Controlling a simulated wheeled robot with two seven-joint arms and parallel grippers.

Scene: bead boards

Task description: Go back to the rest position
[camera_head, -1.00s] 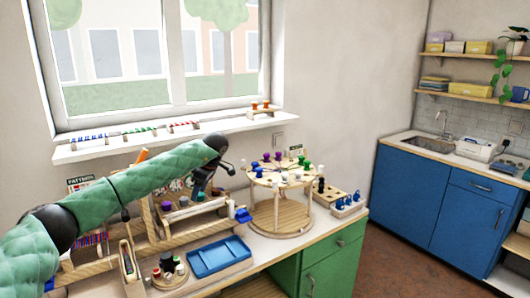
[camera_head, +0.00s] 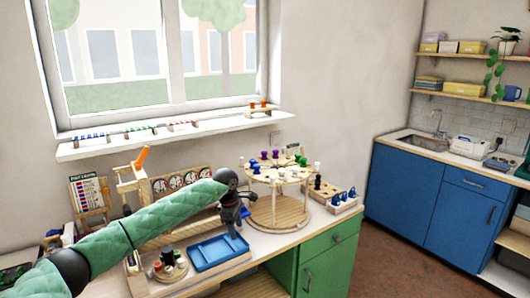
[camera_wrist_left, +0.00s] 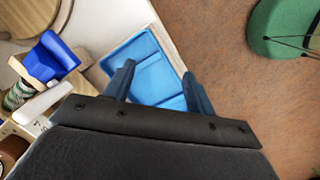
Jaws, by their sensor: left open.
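My left arm, in a green quilted sleeve, comes in from the left in the head view. My left gripper (camera_head: 234,232) hangs at its end, above the right end of the blue tray (camera_head: 210,252). In the left wrist view the gripper (camera_wrist_left: 158,85) has its two fingers apart with nothing between them. The blue tray (camera_wrist_left: 137,58) shows below and beyond the fingers. My right gripper is in neither view.
A round two-tier wooden stand (camera_head: 277,176) with coloured pegs stands right of the gripper. A wooden block with blue pegs (camera_head: 343,203) is beyond it. A pattern card (camera_head: 88,192) stands at left. Brown floor (camera_wrist_left: 240,110) lies past the table edge.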

